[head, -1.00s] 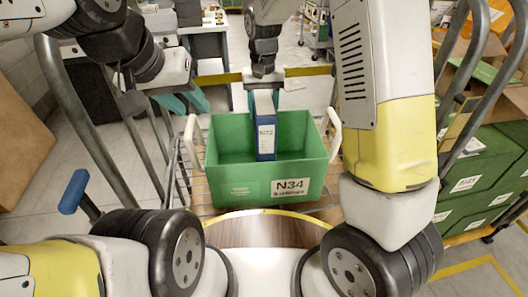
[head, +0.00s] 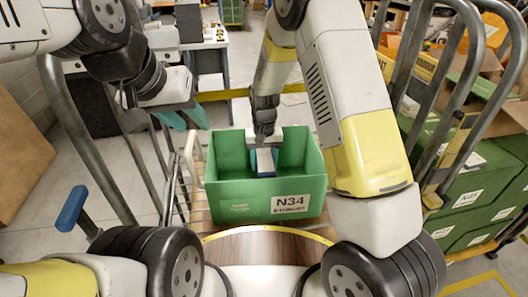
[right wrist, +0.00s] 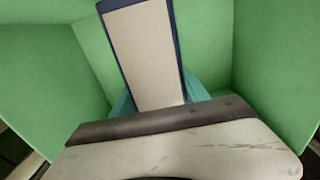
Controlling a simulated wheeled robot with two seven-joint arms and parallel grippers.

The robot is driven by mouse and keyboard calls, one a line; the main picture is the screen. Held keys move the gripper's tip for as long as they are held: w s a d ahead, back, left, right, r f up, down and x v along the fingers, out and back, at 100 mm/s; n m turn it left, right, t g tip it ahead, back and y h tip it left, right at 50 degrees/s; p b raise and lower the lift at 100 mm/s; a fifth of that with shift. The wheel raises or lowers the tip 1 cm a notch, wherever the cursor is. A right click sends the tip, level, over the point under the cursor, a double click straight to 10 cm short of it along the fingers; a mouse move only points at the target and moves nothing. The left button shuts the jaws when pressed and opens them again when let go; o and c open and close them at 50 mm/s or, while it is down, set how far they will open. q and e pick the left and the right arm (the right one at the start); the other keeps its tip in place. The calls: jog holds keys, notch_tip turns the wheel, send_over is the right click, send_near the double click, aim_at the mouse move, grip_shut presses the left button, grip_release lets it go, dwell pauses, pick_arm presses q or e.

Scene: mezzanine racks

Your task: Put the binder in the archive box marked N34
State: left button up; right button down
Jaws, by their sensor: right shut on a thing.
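The green archive box (head: 235,203) marked N34 stands open-topped in front of me. The blue binder (head: 265,168) is upright inside it, largely hidden behind the front wall. My right gripper (head: 265,146) reaches down into the box from above and is shut on the binder. In the right wrist view the binder (right wrist: 143,45) shows its pale side and blue edges between the teal fingers (right wrist: 160,98), with green walls around it. Whether its lower end touches the box floor is hidden. My left gripper (head: 184,117) is open and empty, left of and behind the box.
The box stands on a wire cart with grey tube rails (head: 92,150). Green boxes with other labels (head: 465,190) are stacked at the right. A brown board (head: 20,155) leans at the left. A desk (head: 207,65) is at the back, with clear floor before it.

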jog(key=shift+f, duration=0.85)
jog(key=c, duration=0.6)
grip_release()
jog(key=shift+f, duration=0.15)
